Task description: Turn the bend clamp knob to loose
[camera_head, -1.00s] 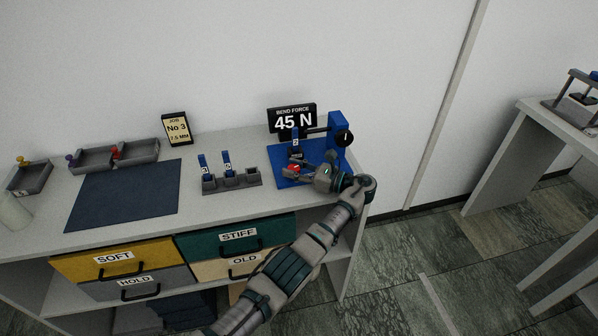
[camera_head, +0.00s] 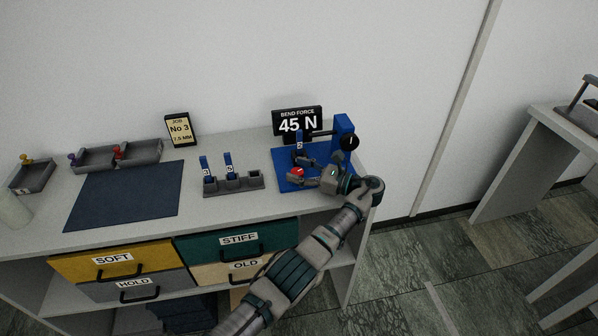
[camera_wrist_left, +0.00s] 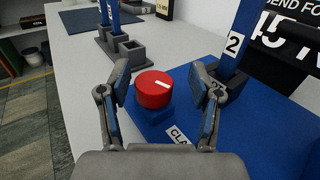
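The red clamp knob (camera_head: 297,172) sits on the blue bend press base (camera_head: 285,153). In the left wrist view the knob (camera_wrist_left: 154,89) is round, with a white pointer line on top, on a small blue block. A label (camera_wrist_left: 180,135) starting "CLA" is partly hidden beside it. My left gripper (camera_head: 306,170) is open, its fingers (camera_wrist_left: 161,80) standing on either side of the knob with a visible gap at least on the right. Whether the left finger touches it I cannot tell. My right gripper is in no view.
A blue strip marked 2 (camera_head: 299,146) stands upright in the press, close to a finger. The press's blue post (camera_head: 343,128) and the "45 N" display (camera_head: 298,122) are behind. A grey slotted rack (camera_head: 234,184) with blue strips stands left. A dark mat (camera_head: 125,195) lies further left.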

